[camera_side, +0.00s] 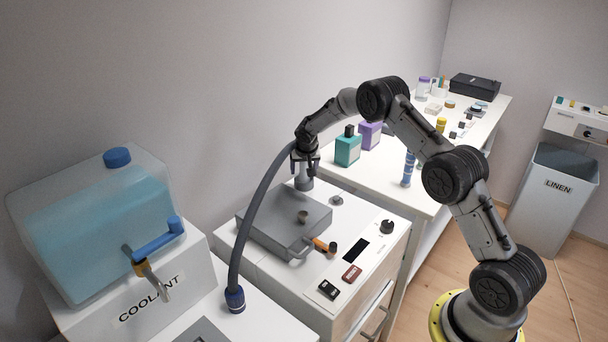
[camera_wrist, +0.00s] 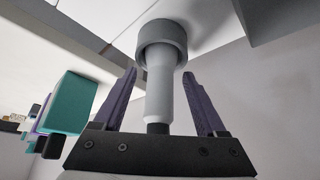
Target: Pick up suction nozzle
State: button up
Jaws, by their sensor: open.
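The suction nozzle (camera_wrist: 159,95) is a pale grey upright tube in the wrist view. Its far end sits in or meets a wider grey cup (camera_wrist: 162,42); I cannot tell whether the cup is a separate holder. My gripper (camera_wrist: 158,74) is open, with one dark finger on each side of the tube and a visible gap on both sides. In the side view my gripper (camera_side: 305,160) points down over a grey cylinder (camera_side: 304,182) behind the grey lidded box. A dark hose (camera_side: 247,215) arches from a blue fitting up to my gripper, where its end is hidden.
The grey box (camera_side: 285,222) with an orange-handled latch is just in front of my gripper. A coolant tank (camera_side: 95,225) stands at the left. A teal bottle (camera_side: 347,148) and a purple bottle (camera_side: 369,134) stand to the right on the white table. The wall is close behind.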

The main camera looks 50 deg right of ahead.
jog(key=shift+c, duration=0.3)
grip_shut()
jog(key=shift+r, duration=0.1)
